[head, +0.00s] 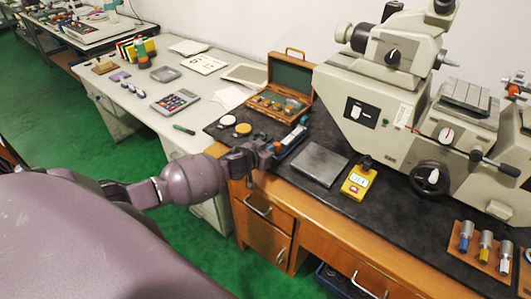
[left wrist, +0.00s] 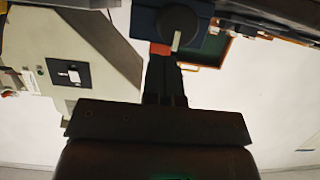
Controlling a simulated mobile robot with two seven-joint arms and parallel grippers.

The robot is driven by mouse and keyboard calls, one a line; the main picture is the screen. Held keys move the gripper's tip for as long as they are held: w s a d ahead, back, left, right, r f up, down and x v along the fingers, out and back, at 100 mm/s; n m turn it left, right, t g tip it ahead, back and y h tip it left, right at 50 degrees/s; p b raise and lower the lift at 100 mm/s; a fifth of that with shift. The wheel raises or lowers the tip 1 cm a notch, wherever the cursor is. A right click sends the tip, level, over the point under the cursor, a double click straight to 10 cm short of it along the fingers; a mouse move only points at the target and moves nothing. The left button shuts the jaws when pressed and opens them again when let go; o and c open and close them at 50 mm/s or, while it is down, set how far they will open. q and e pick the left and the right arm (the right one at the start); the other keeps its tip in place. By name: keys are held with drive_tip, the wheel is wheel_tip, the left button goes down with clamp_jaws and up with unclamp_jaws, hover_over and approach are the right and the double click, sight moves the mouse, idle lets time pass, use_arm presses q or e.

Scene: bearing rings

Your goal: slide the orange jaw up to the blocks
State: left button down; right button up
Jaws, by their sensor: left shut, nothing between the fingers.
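My left gripper (head: 268,149) reaches over the front edge of the black bench top, at a blue fixture (head: 291,138). Its fingers are shut and empty. In the left wrist view the shut fingers (left wrist: 165,62) point at the blue fixture (left wrist: 195,17), which has a round dark knob with a light pointer. A small orange part (left wrist: 160,48), seemingly the orange jaw, shows right at the fingertips; I cannot tell whether they touch it. In the head view the gripper largely covers that part. The blocks cannot be made out clearly. My right gripper is not in view.
A wooden case (head: 290,80) stands open behind the fixture. A grey plate (head: 319,163) and a yellow device (head: 358,180) lie to its right, before a large beige machine (head: 385,115). A wooden rack (head: 480,253) stands at far right.

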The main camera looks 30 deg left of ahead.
use_arm(q)
drive_tip(key=shift+w+d, duration=0.1)
drive_tip(key=shift+w, duration=0.95)
drive_tip(key=shift+s, duration=0.15)
idle(0.5)
drive_tip(key=shift+s+p, duration=0.4)
drive_tip(key=shift+s, duration=0.45)
drive_tip(key=shift+s+r+p, duration=0.25)
drive_tip(key=shift+r+p, duration=0.6)
drive_tip(key=shift+r, duration=0.15)
drive_tip(key=shift+s+r, duration=0.3)
drive_tip(key=shift+r, duration=0.65)
